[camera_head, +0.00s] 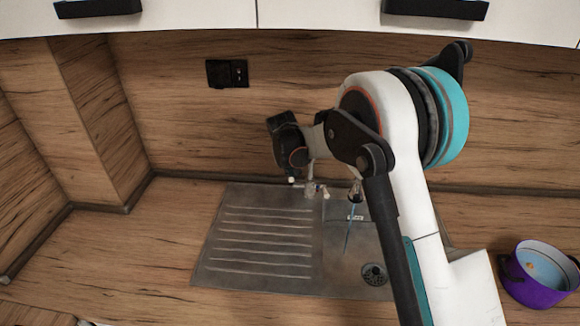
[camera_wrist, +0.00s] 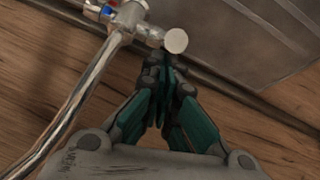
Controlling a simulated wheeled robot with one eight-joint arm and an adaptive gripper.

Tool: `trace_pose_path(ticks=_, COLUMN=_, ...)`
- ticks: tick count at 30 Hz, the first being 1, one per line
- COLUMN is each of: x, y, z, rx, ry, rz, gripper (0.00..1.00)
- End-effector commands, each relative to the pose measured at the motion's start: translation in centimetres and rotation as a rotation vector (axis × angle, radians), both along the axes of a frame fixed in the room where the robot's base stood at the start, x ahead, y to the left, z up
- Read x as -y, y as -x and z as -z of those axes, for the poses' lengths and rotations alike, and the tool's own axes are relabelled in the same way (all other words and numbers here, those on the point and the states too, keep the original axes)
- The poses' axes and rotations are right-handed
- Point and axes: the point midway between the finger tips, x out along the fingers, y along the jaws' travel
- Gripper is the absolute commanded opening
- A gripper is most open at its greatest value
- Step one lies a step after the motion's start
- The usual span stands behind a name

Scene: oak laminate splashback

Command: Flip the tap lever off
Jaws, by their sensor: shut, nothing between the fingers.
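The chrome tap (camera_head: 316,189) stands at the back edge of the sink. A thin blue stream of water (camera_head: 349,232) falls from its spout into the basin. In the wrist view the tap body (camera_wrist: 130,17) is at the top, with a red and blue mark beside it, and a chrome pipe (camera_wrist: 72,105) runs down to the left. A round pale knob end (camera_wrist: 176,40) sits on the tap's right side. My gripper (camera_wrist: 166,62) is shut and empty, its tips just below this knob; I cannot tell whether they touch. In the head view my arm hides part of the basin.
The steel sink (camera_head: 215,262) has a ribbed drainer on the left and a drain (camera_head: 374,274) in the basin. A purple pot (camera_head: 535,290) stands at the right. A black socket (camera_head: 227,73) is on the wooden splashback. Cupboards hang above. The left counter is clear.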

Motion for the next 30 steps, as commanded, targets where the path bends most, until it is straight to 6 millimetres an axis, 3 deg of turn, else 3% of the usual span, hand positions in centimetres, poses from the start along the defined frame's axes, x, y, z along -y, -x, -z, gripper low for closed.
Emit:
trace_pose_path(ticks=8, x=0.0, y=0.3, z=0.3, rx=0.025, ry=0.003, rz=0.001, gripper=0.00)
trace_pose_path(ticks=21, x=-0.1, y=3.7, z=2.7, rx=0.346, ry=0.013, rz=-0.002, gripper=0.00)
trace_pose_path(ticks=30, x=-0.2, y=4.7, z=3.1, rx=0.361, ry=0.013, rz=0.000, gripper=0.00)
